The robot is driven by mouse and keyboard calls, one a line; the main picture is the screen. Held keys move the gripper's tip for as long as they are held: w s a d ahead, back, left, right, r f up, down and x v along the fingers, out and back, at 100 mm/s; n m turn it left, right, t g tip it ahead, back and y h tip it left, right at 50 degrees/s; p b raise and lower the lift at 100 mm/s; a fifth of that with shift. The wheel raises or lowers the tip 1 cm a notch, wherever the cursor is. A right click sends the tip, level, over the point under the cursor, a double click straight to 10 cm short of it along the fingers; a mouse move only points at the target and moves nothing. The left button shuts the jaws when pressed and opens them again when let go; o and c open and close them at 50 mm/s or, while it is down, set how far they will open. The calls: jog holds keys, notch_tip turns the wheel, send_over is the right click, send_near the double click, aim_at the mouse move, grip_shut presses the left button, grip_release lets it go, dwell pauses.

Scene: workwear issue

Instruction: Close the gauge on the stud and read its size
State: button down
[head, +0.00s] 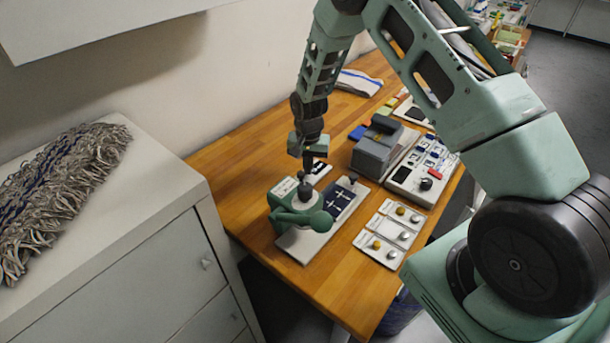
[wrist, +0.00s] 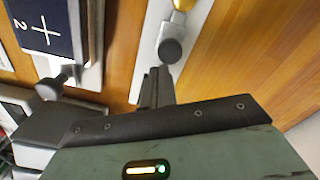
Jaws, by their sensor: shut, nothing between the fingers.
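My gripper (head: 298,213) is low over the near part of the bench in the head view, and its fingers are hidden there. In the wrist view its dark fingers (wrist: 157,82) are together with nothing between them. They point at a dark grey round knob (wrist: 171,51) on a white strip, which looks like the gauge (wrist: 148,45). I cannot tell whether they touch it. A yellow piece (wrist: 184,4), perhaps the stud, is cut off at the top edge. The white base (head: 302,248) shows partly under my gripper. No size reading is visible.
A dark blue block with white crosses (head: 340,197) stands close beside my gripper. White cards with yellow and silver domes (head: 392,235) lie to the right. A grey machine (head: 378,150) and a white control panel (head: 425,170) stand behind. Bare wood lies at the front.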

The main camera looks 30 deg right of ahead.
notch_tip(320, 180, up, 8)
jog(key=p, duration=0.4)
jog(key=shift+p, duration=0.35)
dwell(0.5)
jog(key=s+a+r+n+b, duration=0.2)
jog(key=s+a+r, duration=0.1)
jog(key=s+a, duration=0.1)
jog(key=s+a+r+n+y+b, duration=0.1)
jog(key=s+a+r+n+b, duration=0.1)
jog(key=a, duration=0.5)
jog(key=s+a+r+n+b, duration=0.2)
jog(key=s+a+r+n, duration=0.1)
jog(key=s, duration=0.4)
jog(key=shift+a+r+b, duration=0.2)
jog(key=shift+a+r, duration=0.1)
jog(key=shift+a, duration=0.35)
jog(key=shift+a+r+b, duration=0.15)
jog(key=shift+a+r, duration=0.1)
jog(key=shift+a, duration=0.4)
jog(key=s+a+n+b, duration=0.1)
jog(key=s+n, duration=0.3)
jog(key=s, duration=0.7)
jog(key=s+a+r+n+b, duration=0.1)
jog(key=s+n+b, duration=0.3)
jog(key=s, duration=0.6)
jog(key=shift+s+a+r, duration=0.3)
jog(key=shift+s+a, duration=0.1)
